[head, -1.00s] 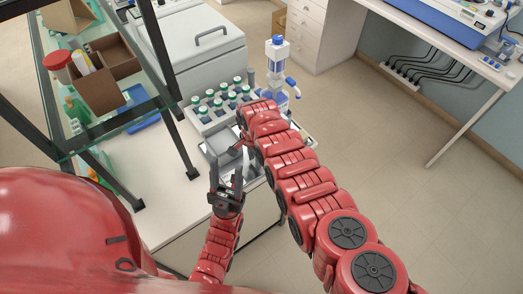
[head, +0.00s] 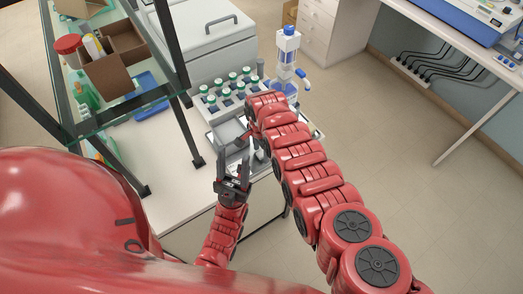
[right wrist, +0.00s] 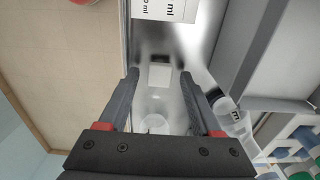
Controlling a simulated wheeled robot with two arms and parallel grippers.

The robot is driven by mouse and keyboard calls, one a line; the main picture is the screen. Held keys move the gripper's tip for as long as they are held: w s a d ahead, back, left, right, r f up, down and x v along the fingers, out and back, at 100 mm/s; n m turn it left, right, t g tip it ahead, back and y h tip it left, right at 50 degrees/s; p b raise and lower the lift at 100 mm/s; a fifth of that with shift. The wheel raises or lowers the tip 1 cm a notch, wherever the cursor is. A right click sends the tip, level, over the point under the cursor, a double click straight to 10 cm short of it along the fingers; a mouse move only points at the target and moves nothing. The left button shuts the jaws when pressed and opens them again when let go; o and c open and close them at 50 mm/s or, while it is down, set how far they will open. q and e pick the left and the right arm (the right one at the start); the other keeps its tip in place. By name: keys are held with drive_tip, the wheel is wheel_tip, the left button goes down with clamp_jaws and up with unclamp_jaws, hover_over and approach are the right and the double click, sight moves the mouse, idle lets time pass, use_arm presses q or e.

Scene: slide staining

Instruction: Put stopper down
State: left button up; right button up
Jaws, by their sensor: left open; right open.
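My right gripper (right wrist: 158,76) is open over a shiny metal tray (right wrist: 185,45) in the right wrist view. Between its fingers is a small pale square piece (right wrist: 160,75), with a clear round shape (right wrist: 156,123) nearer the palm. Either may belong to the stopper; I cannot tell which. A clear labelled bottle (right wrist: 232,117) lies or stands just right of the fingers. In the head view my right arm hides the right gripper. My left gripper (head: 236,160) is open and points up, at the front of the tray (head: 228,132).
A rack of green-capped bottles (head: 230,92) stands behind the tray. A blue-and-white dispenser bottle (head: 287,62) stands at the back right. A glass shelf with dark posts (head: 168,50) rises to the left. A white card with printed text (right wrist: 165,10) lies beyond my right fingers.

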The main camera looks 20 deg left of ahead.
sight(262, 153)
drive_tip(key=shift+r, duration=0.35)
wheel_tip(262, 153, up, 2)
drive_tip(key=shift+w+r+p, duration=0.1)
drive_tip(key=shift+p, duration=0.45)
drive_tip(key=shift+r, duration=0.3)
wheel_tip(262, 153, up, 9)
drive_tip(key=b, duration=0.2)
drive_tip(key=shift+f+b, duration=0.2)
drive_tip(key=shift+b, duration=0.1)
